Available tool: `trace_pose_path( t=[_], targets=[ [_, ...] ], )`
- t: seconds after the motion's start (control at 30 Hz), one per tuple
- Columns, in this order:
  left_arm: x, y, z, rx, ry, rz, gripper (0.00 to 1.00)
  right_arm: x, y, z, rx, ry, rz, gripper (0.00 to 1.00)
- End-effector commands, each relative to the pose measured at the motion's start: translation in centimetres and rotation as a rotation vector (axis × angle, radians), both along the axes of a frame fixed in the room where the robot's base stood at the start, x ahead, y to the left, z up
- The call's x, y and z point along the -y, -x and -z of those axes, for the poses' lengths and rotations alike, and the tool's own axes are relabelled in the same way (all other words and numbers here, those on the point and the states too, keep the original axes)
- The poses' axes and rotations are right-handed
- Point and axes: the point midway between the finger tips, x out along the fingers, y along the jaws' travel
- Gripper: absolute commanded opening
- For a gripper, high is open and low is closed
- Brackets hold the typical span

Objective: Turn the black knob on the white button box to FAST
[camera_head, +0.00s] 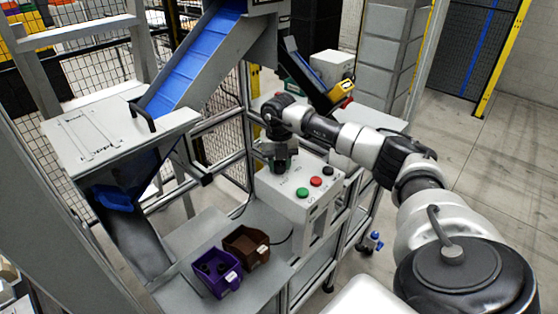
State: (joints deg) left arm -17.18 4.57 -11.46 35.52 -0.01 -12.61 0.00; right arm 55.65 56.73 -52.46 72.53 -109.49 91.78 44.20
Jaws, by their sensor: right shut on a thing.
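The white button box (292,208) stands on the grey bench in the middle of the view. Its sloped top carries a green button (302,193), a red button (316,181) and a small black control (328,171) near its right edge. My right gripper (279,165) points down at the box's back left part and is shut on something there. The gripper hides what it holds, which appears to be the black knob, so its pointer and setting cannot be read. My left gripper is not in view.
A purple bin (217,275) with dark items and a brown bin (246,247) sit on the bench left of the box. A blue conveyor (196,60) and a grey hopper (121,141) stand behind and left. Open floor (500,180) lies to the right.

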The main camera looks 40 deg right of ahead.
Motion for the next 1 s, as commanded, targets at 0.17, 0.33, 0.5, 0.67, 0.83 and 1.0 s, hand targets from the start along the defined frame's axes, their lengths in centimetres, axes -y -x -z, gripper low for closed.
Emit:
trace_pose_path(
  t=[0.17, 0.33, 0.5, 0.67, 0.83, 1.0],
  targets=[
    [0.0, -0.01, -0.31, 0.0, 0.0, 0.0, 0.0, 0.13, -0.09, -0.28, 0.007, 0.001, 0.07, 0.11],
    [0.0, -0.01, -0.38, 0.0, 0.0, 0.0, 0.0, 0.16, -0.09, -0.26, 0.007, 0.001, 0.102, 0.11],
    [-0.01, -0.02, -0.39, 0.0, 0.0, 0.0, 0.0, 0.17, -0.09, -0.25, 0.007, 0.002, 0.113, 0.11],
    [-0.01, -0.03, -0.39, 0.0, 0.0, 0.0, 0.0, 0.18, -0.1, -0.26, 0.007, 0.002, 0.113, 0.11],
    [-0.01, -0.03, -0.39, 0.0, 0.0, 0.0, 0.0, 0.18, -0.09, -0.26, 0.007, 0.002, 0.113, 0.41],
    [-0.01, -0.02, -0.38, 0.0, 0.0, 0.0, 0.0, 0.13, -0.04, -0.16, 0.004, 0.001, 0.111, 0.6]
  ],
)
